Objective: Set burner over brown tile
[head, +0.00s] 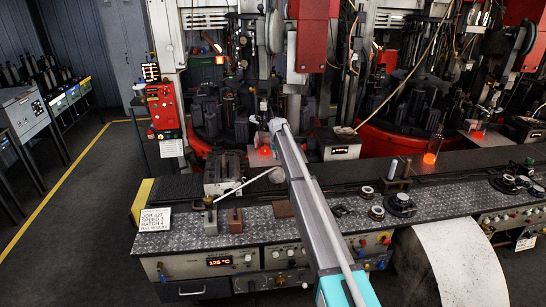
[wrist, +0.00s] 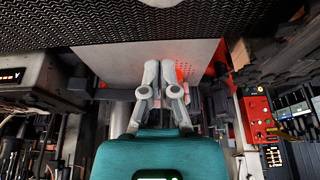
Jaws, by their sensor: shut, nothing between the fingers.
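A flat reddish-brown tile (head: 283,208) lies on the patterned metal bench top, just left of my arm in the head view. I cannot pick out the burner for sure. A brown block with a small brass-coloured top (head: 210,220) and a plain brown block (head: 236,221) stand near the bench's front edge, left of the tile. My gripper (wrist: 159,68) is shut and empty in the wrist view, its two pale fingers together in front of a grey plate. In the head view my arm reaches far past the tile towards the machines, and the gripper is hard to make out.
A job sign (head: 155,219) stands at the bench's left end. A grey metal device with a pale rod (head: 222,174) sits behind the blocks. Round gauges (head: 400,204) and a small upright cylinder (head: 392,168) are right of my arm. A red glow (head: 265,152) shows behind the bench.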

